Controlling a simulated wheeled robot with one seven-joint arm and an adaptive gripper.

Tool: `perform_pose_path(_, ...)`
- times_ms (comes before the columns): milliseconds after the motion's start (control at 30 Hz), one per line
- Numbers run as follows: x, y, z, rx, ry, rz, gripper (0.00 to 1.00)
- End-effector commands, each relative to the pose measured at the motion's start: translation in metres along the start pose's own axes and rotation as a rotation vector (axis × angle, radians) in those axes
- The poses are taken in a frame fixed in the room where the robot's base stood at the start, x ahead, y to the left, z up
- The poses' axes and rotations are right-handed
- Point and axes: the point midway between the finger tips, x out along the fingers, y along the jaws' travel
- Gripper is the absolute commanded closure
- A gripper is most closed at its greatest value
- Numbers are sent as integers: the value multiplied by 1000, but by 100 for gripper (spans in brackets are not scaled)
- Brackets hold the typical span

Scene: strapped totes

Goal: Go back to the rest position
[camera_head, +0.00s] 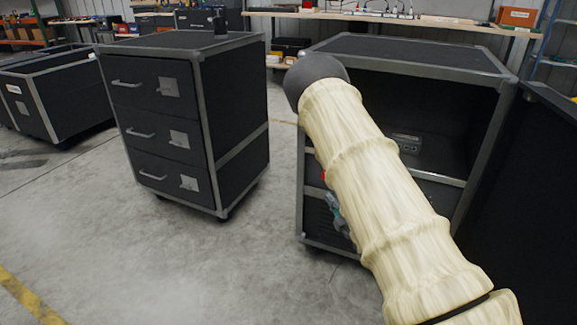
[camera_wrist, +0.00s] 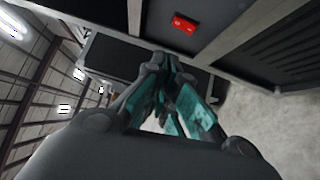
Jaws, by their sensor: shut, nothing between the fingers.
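My gripper (camera_head: 336,212), with teal finger pads and dark links, is partly hidden behind my pale-sleeved arm in the head view. It is low in front of the right cabinet (camera_head: 310,130). In the wrist view my gripper (camera_wrist: 170,72) is shut with nothing between its fingers. A red switch-like part (camera_wrist: 184,24) on the cabinet's front shows just beyond the fingers, apart from them. Much of the cabinet's lower front is hidden by my arm in the head view.
A drawer cabinet (camera_head: 160,100) on casters stands left of the open-fronted cabinet, with a dark panel (camera_head: 540,190) at far right. A black open-topped bin (camera_head: 70,95) is at far left. Workbenches (camera_head: 400,17) line the back. The concrete floor (camera_head: 220,270) is clear at front left.

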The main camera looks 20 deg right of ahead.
Motion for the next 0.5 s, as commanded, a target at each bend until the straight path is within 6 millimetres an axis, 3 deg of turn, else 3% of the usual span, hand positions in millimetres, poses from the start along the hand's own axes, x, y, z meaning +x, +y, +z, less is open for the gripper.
perform_pose_path(167, -2, -5, -2, 18, -4, -16, 100)
perform_pose_path(267, -12, -27, -9, 89, -24, -82, 100)
perform_pose_path(367, -33, -65, -22, 221, -70, -203, 100)
perform_pose_path(500, -79, -126, -48, 448, -173, -410, 100)
